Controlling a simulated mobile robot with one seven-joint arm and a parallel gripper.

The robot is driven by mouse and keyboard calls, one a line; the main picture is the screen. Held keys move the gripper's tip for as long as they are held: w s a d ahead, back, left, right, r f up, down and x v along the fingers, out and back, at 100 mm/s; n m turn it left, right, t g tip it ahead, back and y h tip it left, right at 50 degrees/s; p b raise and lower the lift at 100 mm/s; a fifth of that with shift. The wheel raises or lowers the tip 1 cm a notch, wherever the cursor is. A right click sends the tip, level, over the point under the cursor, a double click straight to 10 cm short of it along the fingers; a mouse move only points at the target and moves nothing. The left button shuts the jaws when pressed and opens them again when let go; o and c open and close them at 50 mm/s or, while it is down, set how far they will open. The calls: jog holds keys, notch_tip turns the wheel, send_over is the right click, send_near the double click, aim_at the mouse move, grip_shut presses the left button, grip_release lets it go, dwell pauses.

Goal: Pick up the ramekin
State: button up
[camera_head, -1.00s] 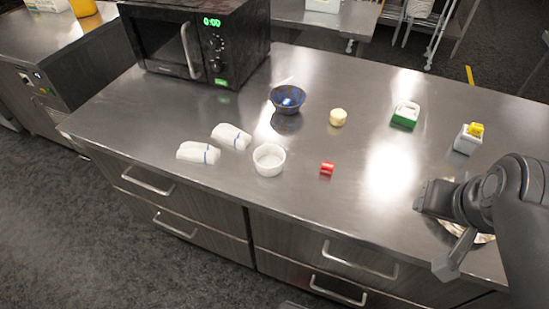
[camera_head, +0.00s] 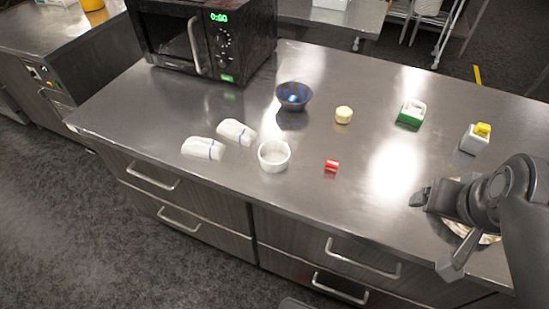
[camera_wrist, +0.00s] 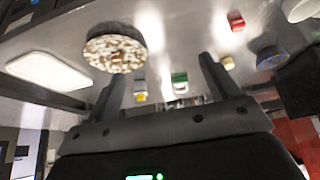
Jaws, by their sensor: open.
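The ramekin, a small empty white bowl (camera_head: 273,156), stands upright on the steel counter near its front edge, left of a red item. In the wrist view a white round shape at the top right corner, partly cut off, looks like the ramekin (camera_wrist: 301,9). My gripper (camera_head: 421,197) is at the right side of the counter, well apart from the ramekin. In the wrist view its two fingers (camera_wrist: 163,70) are spread with nothing between them.
A red item (camera_head: 331,166), blue bowl (camera_head: 294,97), yellow item (camera_head: 343,115), green-white box (camera_head: 411,113), yellow-topped container (camera_head: 475,138), white rolled cloths (camera_head: 203,148) and microwave (camera_head: 205,40) share the counter.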

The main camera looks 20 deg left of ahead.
jog(key=o, duration=0.4)
jog(key=n+g, duration=0.4)
jog(key=n, duration=0.1)
send_over(274, 160)
jog(key=shift+y, duration=0.3)
jog(key=f, duration=1.4)
jog(key=shift+s+f, duration=0.2)
jog(key=shift+f, duration=0.15)
jog(key=shift+m, duration=0.3)
jog(key=shift+d+f, duration=0.1)
jog(key=shift+f, duration=2.95)
